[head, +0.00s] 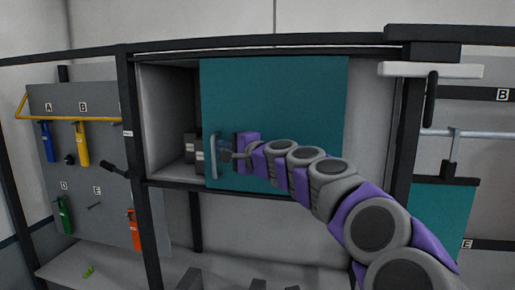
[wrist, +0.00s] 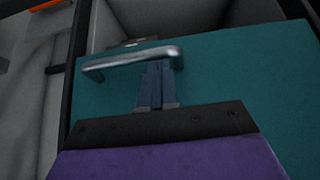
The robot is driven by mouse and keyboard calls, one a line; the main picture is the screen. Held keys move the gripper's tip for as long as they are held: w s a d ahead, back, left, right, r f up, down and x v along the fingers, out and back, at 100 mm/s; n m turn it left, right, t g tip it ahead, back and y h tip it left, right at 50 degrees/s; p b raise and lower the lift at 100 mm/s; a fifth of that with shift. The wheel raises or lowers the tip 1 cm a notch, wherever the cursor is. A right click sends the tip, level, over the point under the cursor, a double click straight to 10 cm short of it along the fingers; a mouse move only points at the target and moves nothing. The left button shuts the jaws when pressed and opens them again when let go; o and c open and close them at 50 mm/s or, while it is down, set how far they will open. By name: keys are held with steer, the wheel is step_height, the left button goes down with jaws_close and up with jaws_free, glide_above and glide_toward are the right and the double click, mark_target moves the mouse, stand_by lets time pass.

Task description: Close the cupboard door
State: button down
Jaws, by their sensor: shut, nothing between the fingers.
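The teal cupboard door (head: 275,100) stands partly across the grey cupboard (head: 165,105), whose left part is open to view. A silver bar handle (head: 214,156) is on the door's left side. In the wrist view the door (wrist: 240,80) fills much of the picture, with the handle (wrist: 130,60) across its upper part. My gripper (head: 228,155) is at the handle in the head view. In the wrist view its fingers (wrist: 157,75) are together, with their tips at or just under the handle's right end. I cannot tell whether they touch it.
Dark boxes (head: 197,155) stand inside the cupboard near the door's left edge. A grey pegboard (head: 90,165) with coloured tools is at left. A dark post (head: 140,190) borders the cupboard. A grey worktop (head: 110,262) lies below.

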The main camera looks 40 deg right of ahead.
steer(key=w+a+p, duration=0.3)
steer(key=w+a, duration=1.2)
steer(key=w, duration=0.2)
steer(key=shift+w, duration=0.25)
steer(key=shift+a+r, duration=0.1)
steer(key=s+d+b, duration=0.2)
steer(key=s+d, duration=0.2)
steer(key=s, duration=0.8)
steer(key=shift+s, duration=0.15)
